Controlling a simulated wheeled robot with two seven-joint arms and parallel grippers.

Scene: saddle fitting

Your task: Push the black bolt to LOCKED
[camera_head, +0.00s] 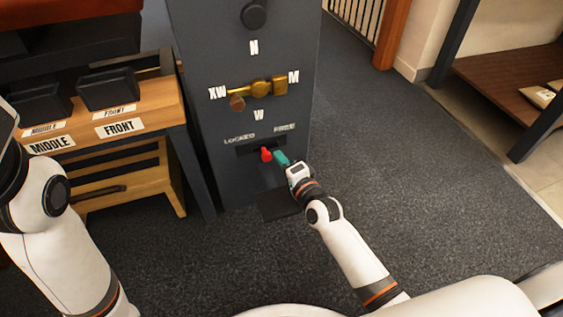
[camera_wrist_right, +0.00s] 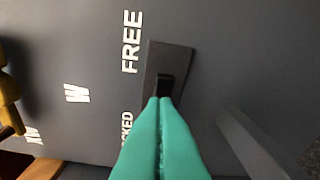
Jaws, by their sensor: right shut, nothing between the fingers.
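The black bolt (camera_wrist_right: 165,85) stands out from a dark slot plate (camera_wrist_right: 170,54) on the grey cabinet, beside the white words FREE and LOCKED. My right gripper (camera_wrist_right: 165,99) is shut and empty, its teal fingertips right at the bolt; I cannot tell if they touch. In the head view my right gripper (camera_head: 277,155) is at the slot, below the word FREE (camera_head: 284,127). A red knob (camera_head: 266,154) shows just left of the fingertips, below and right of the word LOCKED (camera_head: 240,139). The bolt is not distinct in the head view. My left gripper is out of view.
Higher on the cabinet (camera_head: 220,50) is a brass pointer (camera_head: 262,87) among the letters N, M, W and XW. A dark ledge (camera_head: 278,204) juts out below the slot. A wooden rack (camera_head: 150,110) stands left of the cabinet. The carpet to the right is clear.

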